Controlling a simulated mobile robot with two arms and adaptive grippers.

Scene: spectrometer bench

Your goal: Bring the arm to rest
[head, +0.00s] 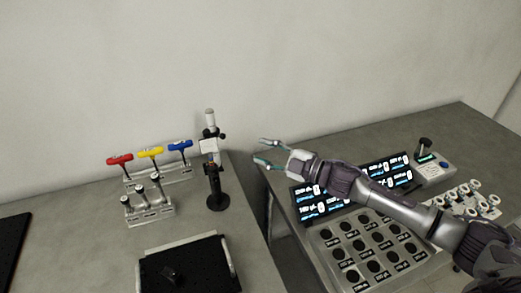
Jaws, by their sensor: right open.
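My right arm comes in from the lower right and reaches left over the right table. Its gripper (265,152) is open and empty, with its two fingers pointing left, above the gap between the two tables. It is to the right of a black stand with a white-topped instrument (214,170) and appears apart from it. My left gripper is not in view.
The left table holds T-handled tools in red (120,160), yellow (150,152) and blue (180,146), a small rack (150,212) and a black tray (205,270). The right table holds lit display panels (320,207), a panel with round black spots (335,243) and a small device (432,168).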

